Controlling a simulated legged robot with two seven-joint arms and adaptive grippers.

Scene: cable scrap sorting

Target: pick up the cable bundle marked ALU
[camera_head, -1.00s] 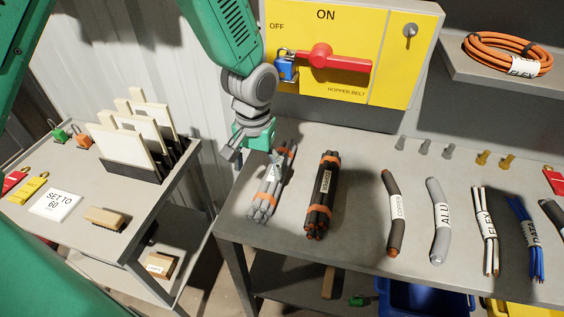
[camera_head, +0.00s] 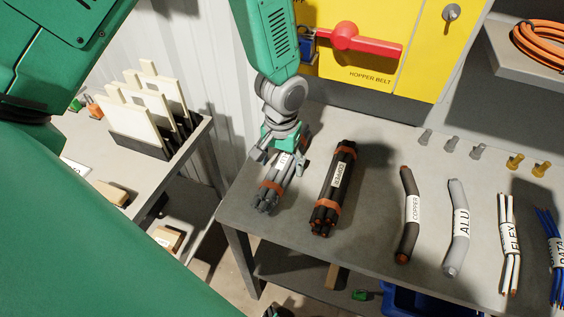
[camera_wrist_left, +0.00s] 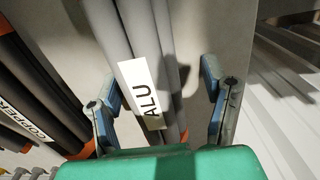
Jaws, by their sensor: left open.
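The grey cable bundle marked ALU (camera_head: 270,191), tied with orange bands, lies at the left end of the table. Its white ALU label (camera_wrist_left: 141,92) reads clearly in the left wrist view. My left gripper (camera_head: 280,163) is over the bundle's label area. In the left wrist view my left gripper (camera_wrist_left: 165,95) is open, with one finger on each side of the bundle and a gap on the right side. The left finger looks close to the bundle; contact cannot be told. My right gripper does not show.
A black COPPER bundle (camera_head: 335,190) lies just right of the ALU bundle. A yellow switch panel (camera_head: 390,45) stands behind. The table's front edge is close.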

